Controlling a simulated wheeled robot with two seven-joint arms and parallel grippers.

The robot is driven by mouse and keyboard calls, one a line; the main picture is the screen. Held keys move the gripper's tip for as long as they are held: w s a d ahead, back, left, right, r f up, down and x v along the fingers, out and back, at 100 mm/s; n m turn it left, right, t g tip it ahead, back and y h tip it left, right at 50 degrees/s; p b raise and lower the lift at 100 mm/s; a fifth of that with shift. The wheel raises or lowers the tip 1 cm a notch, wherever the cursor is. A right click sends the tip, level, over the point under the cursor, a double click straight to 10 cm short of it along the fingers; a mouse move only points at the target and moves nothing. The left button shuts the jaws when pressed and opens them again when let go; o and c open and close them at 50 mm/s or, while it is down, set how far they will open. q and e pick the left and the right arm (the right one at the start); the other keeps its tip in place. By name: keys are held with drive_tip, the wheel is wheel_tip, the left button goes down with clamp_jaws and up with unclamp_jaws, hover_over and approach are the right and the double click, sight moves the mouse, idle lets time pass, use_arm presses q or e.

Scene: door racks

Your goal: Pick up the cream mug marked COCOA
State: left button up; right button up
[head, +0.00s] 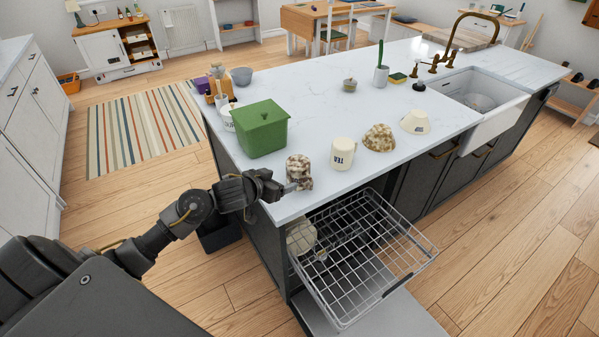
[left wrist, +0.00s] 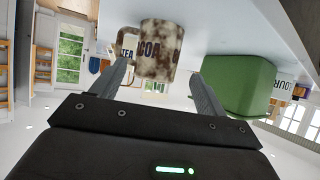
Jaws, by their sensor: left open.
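The COCOA mug (head: 299,168) stands near the front left edge of the white island top, its cream surface heavily blotched with brown. My left gripper (head: 288,187) is at the island's corner, close to the near side of the mug. In the left wrist view the left gripper (left wrist: 161,72) is open, with its fingers apart and the mug showing between and beyond their tips. I cannot tell whether they touch it. My right gripper is not in view.
A cream TEA mug (head: 343,155) stands to the right, then a blotched bowl (head: 378,139) and a pale bowl (head: 415,122). A green bin (head: 262,133) stands behind the COCOA mug. A wire dish rack (head: 375,262) is pulled out below the front edge.

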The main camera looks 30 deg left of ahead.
sight(290, 176)
use_arm(q)
drive_tip(key=x, duration=0.5)
drive_tip(key=shift+w, duration=0.2)
drive_tip(key=shift+w+d+f+p, duration=0.1)
drive_tip(key=shift+w+f+p, duration=0.05)
drive_tip(key=shift+w+p, duration=0.25)
drive_tip(key=p+x, duration=0.1)
drive_tip(key=x, duration=0.3)
drive_tip(key=shift+d+f, duration=0.15)
drive_tip(key=shift+f, duration=0.05)
drive_tip(key=c, duration=0.7)
drive_tip(key=shift+r, duration=0.1)
drive_tip(key=shift+c, duration=0.5)
